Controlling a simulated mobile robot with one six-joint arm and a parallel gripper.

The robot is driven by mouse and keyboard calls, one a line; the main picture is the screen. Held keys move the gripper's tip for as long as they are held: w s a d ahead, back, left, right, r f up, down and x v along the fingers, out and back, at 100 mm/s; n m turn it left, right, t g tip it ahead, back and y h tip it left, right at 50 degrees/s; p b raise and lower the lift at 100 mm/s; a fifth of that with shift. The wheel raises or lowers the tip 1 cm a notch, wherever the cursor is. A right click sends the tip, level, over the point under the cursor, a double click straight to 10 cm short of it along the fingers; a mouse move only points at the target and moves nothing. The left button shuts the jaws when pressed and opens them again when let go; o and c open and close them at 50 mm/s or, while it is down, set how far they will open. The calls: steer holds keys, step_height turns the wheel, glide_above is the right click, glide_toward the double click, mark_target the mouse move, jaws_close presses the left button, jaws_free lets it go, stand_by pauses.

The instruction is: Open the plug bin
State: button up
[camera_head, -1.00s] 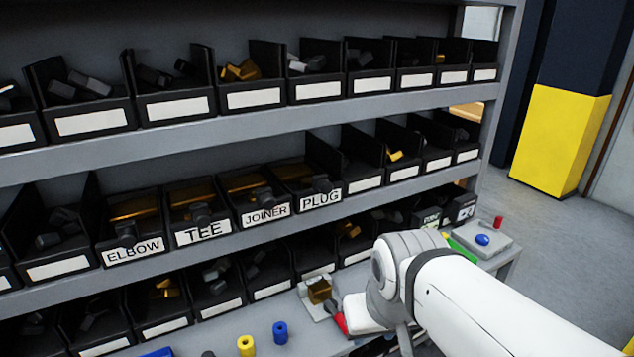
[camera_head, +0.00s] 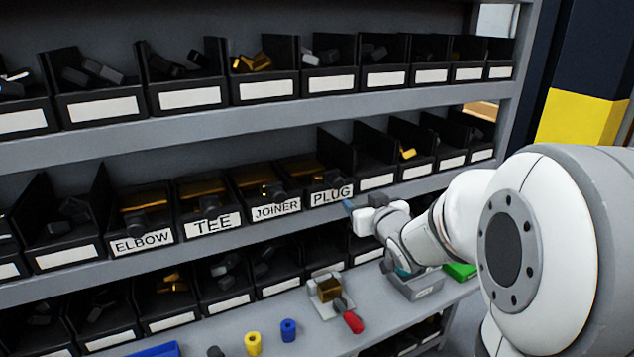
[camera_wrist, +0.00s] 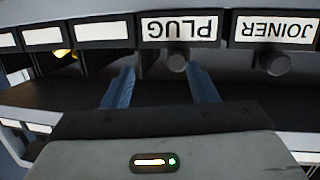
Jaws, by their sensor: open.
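The plug bin (camera_head: 331,194) is on the middle shelf, at the right end of the labelled row. It has a white PLUG label, and a brownish cover shows behind its front. In the wrist view the PLUG label (camera_wrist: 180,27) appears upside down, with a dark round knob (camera_wrist: 177,62) at its edge. My gripper (camera_wrist: 163,75) is open, its two blue fingers pointing at the bin front. The knob shows between the fingertips, closer to the right finger; I cannot tell whether they touch. In the head view my gripper (camera_head: 349,206) is just right of and below the label.
The joiner bin (camera_head: 276,210), tee bin (camera_head: 212,226) and elbow bin (camera_head: 142,243) stand to the left. Open bins line the shelves. The grey worktop below holds a brass block (camera_head: 328,289), a red-handled tool (camera_head: 352,321), and yellow (camera_head: 252,343) and blue (camera_head: 288,330) cylinders.

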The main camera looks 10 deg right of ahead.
mark_target(339, 185)
steer(key=w+a+y, duration=0.1)
steer(key=w, duration=0.2)
steer(key=w+a+n+t+y+p, duration=0.1)
steer(key=w, duration=0.2)
steer(key=w+a+y+p, duration=0.1)
steer(key=w+a, duration=0.1)
steer(key=w, duration=0.1)
steer(key=shift+r+t, duration=0.2)
steer(key=shift+t, duration=0.1)
steer(key=shift+c, duration=0.2)
jaws_close()
